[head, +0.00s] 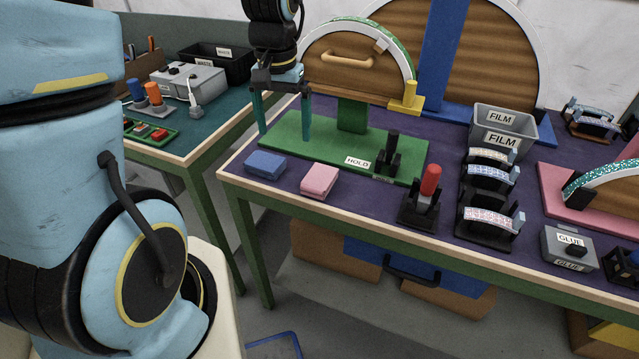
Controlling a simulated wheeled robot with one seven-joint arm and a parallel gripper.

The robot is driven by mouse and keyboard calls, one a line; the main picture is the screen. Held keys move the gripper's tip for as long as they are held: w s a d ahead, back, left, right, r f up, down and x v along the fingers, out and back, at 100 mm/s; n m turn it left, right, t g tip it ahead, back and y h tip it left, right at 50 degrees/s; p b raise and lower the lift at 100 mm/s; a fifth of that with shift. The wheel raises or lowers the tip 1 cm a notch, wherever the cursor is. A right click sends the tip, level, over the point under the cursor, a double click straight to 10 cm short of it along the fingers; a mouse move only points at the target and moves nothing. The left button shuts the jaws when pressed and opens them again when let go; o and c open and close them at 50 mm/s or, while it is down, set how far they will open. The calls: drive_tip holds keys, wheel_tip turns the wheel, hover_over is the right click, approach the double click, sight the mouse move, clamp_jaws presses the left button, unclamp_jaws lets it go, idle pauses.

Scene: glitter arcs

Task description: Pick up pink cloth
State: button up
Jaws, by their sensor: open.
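The pink cloth (319,181) is a small folded block lying on the purple table top (262,199) near its front edge. A blue cloth (265,164) of like shape lies to its left. My gripper (282,138) hangs with its two teal fingers pointing down over the green board, behind the two cloths. The fingers are wide apart with nothing between them. The pink cloth is in front of and to the right of my gripper, apart from it. Nothing covers the pink cloth.
The green board (300,155) holds a black HOLD stand (388,158) and a wooden half disc (345,70). A red-handled tool (428,185) stands right of the pink cloth. Arc pieces on black stands (490,215), a FILM bin (503,125) and a GLUE box (568,250) lie farther right.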

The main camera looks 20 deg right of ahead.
drive_tip(key=s+d+f+m, duration=0.2)
drive_tip(key=d, duration=0.4)
hover_over(321, 174)
drive_tip(key=f, duration=0.4)
drive_tip(key=shift+a+f, duration=0.3)
drive_tip(key=shift+d+f+p, duration=0.15)
drive_tip(key=shift+f+p, duration=0.4)
drive_tip(key=shift+f, duration=0.9)
drive_tip(key=shift+d+f+p, duration=0.15)
drive_tip(key=shift+f+p, duration=0.4)
drive_tip(key=shift+f, duration=0.9)
drive_tip(key=shift+c, duration=0.4)
drive_tip(key=c, duration=1.3)
drive_tip(key=shift+r+b, duration=0.9)
drive_tip(key=shift+r, duration=4.15)
